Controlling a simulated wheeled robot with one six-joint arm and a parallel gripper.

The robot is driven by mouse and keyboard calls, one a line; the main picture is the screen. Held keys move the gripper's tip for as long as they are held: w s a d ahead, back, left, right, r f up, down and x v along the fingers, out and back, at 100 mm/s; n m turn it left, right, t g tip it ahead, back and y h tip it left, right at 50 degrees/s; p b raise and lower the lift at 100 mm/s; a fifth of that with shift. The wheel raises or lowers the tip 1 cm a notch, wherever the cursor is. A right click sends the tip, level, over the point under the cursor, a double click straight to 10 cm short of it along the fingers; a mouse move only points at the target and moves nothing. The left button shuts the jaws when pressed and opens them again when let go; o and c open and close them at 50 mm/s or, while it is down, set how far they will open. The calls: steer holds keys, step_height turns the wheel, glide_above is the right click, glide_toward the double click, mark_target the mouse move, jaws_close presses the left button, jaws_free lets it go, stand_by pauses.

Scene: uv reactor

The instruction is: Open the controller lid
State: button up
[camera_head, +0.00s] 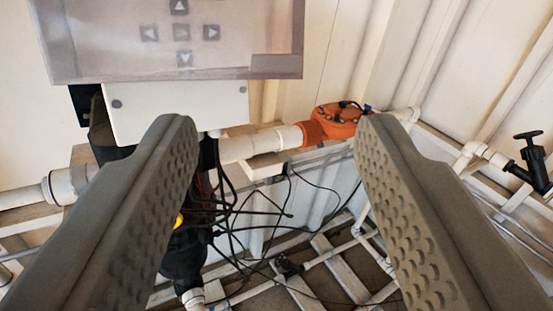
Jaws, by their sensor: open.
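The controller (175,112) is on the wall at the upper left, with a white lower body. Its translucent lid (110,62) covers a face with several dark arrow buttons. The lid looks closed, and its lower edge with a tab (276,65) at the right corner shows. The top of the controller is cut off by the frame. My gripper (272,135) is open and empty. Its left finger reaches up in front of the lower right of the white body, and its right finger is to the right of the controller. I cannot tell the distance to the lid.
A white pipe (255,145) with an orange fitting (336,123) runs below the controller. Loose black cables (240,210) hang between my fingers. A black valve (530,162) is at the right. Pipes and wooden slats lie below.

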steer(key=s, duration=0.8)
steer(key=shift+d+f, duration=0.15)
steer(key=shift+d, duration=0.1)
